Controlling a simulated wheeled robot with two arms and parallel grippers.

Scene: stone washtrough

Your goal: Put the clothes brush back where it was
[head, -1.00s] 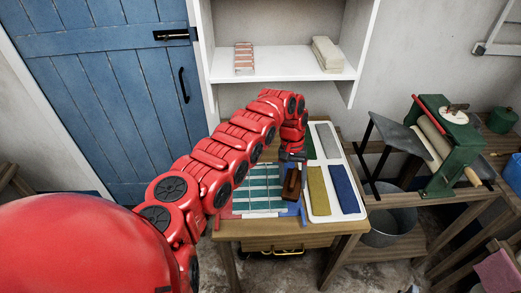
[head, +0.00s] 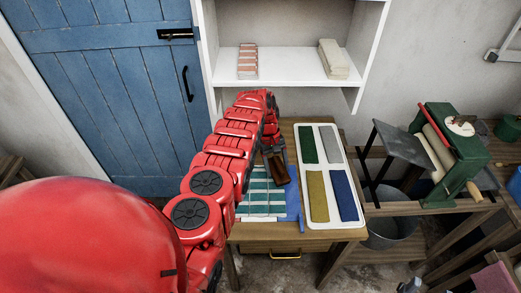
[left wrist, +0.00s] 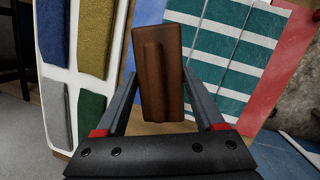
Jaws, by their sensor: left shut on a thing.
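The clothes brush (head: 279,170) is a dark brown wooden block with a raised ridge. It shows large in the left wrist view (left wrist: 157,75), between the fingers. My left gripper (left wrist: 160,108) is shut on it. In the head view the brush is over the table, by the striped teal-and-white cloth (head: 262,200) and the blue strip (head: 293,195), left of the white tray (head: 318,222). I cannot tell whether it touches what is below. My arm hides the far left part of the table. My right gripper is not in view.
The tray holds green (head: 307,144), grey (head: 330,144), mustard (head: 317,196) and blue (head: 345,195) pads. A white shelf (head: 290,68) with folded cloths is behind the table. A green mangle (head: 450,155) stands on the right, with a metal bucket (head: 388,232) below.

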